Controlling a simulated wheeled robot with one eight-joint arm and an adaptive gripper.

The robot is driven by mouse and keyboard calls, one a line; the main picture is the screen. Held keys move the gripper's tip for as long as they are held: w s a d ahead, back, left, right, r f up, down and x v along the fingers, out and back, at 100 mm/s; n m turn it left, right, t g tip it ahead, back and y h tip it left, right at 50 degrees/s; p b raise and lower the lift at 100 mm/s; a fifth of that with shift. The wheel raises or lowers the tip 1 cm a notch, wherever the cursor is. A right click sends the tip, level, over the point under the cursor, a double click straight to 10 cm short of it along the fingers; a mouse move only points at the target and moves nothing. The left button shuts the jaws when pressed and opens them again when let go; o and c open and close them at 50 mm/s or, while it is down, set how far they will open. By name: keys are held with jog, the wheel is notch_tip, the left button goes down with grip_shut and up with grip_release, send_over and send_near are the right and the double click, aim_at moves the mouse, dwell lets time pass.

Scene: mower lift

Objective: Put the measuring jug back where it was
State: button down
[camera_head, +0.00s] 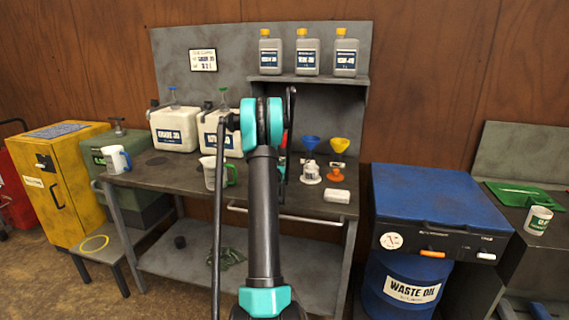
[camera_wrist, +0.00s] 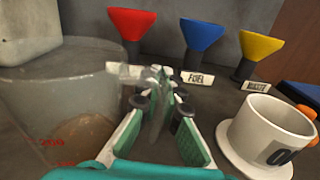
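In the wrist view the jug (camera_wrist: 70,105) fills the left side, with red scale marks and a brownish tint low down. My gripper (camera_wrist: 160,85) is beside it, its green-padded fingers close together with a narrow grey strip between them. They appear shut on the jug's handle, though the contact is partly hidden.
Red (camera_wrist: 132,22), blue (camera_wrist: 202,35) and yellow (camera_wrist: 259,47) funnels stand behind. A white mug (camera_wrist: 268,128) on a saucer is close right of my fingers. White canisters (camera_head: 175,130) stand at the bench's back. A blue-handled jug (camera_head: 115,158) is at the left end.

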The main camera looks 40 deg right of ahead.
jog(key=c, duration=1.7)
grip_release()
jog(key=shift+f, duration=0.1)
